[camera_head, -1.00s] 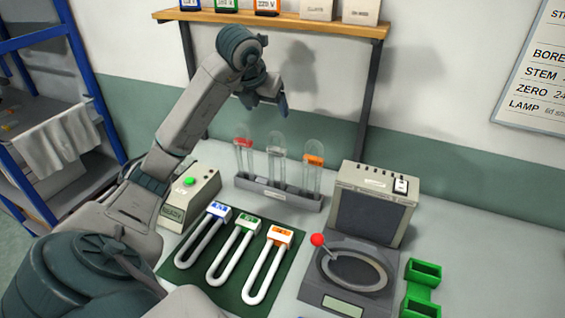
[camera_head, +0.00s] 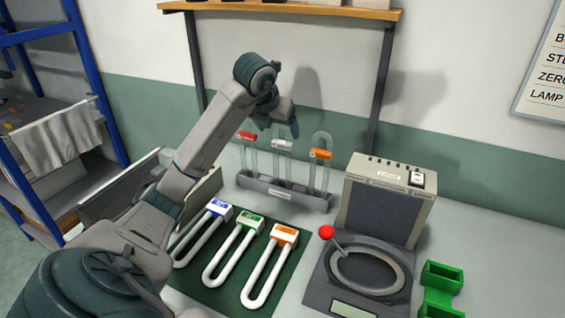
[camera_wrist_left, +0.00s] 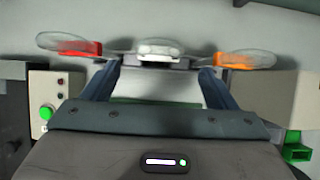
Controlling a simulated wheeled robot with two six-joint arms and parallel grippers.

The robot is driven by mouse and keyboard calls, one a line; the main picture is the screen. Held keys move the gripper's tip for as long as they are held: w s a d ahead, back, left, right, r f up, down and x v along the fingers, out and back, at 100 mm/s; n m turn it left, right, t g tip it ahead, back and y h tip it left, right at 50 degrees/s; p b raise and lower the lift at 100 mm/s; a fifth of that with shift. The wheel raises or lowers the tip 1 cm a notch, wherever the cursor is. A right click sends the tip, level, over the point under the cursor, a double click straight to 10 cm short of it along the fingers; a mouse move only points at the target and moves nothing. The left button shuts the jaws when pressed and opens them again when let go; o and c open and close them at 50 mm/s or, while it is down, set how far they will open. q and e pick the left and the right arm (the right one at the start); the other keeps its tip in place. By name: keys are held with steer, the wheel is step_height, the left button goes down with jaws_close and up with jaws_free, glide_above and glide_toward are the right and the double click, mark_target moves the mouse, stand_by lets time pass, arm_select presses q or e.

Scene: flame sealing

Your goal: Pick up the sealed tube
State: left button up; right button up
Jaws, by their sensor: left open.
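Three glass tubes stand upright in a grey rack (camera_head: 255,187). One has a red collar (camera_head: 246,136), the middle one a white collar (camera_head: 282,145), and one an orange collar (camera_head: 320,154). I cannot tell which is sealed. My left gripper (camera_head: 280,128) is open and empty, above and near the middle tube, partly covering its top. In the left wrist view the white collar (camera_wrist_left: 158,47) lies between and ahead of the open fingers (camera_wrist_left: 157,72), with the red collar (camera_wrist_left: 78,48) to the left and the orange collar (camera_wrist_left: 235,60) to the right. My right gripper is not in view.
A green mat (camera_head: 215,288) with several white U-shaped pieces lies before the rack. To the right are a grey box (camera_head: 385,215), a device with a ring and red knob (camera_head: 326,232), and a green holder (camera_head: 440,285). A green button (camera_wrist_left: 46,113) shows in the wrist view.

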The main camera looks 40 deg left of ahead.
mark_target(281, 142)
arm_select(q)
steer(key=p+x, duration=0.2)
steer(key=x, duration=0.3)
steer(key=shift+a+f, duration=0.1)
steer(key=shift+f, duration=0.4)
steer(key=c, duration=1.4)
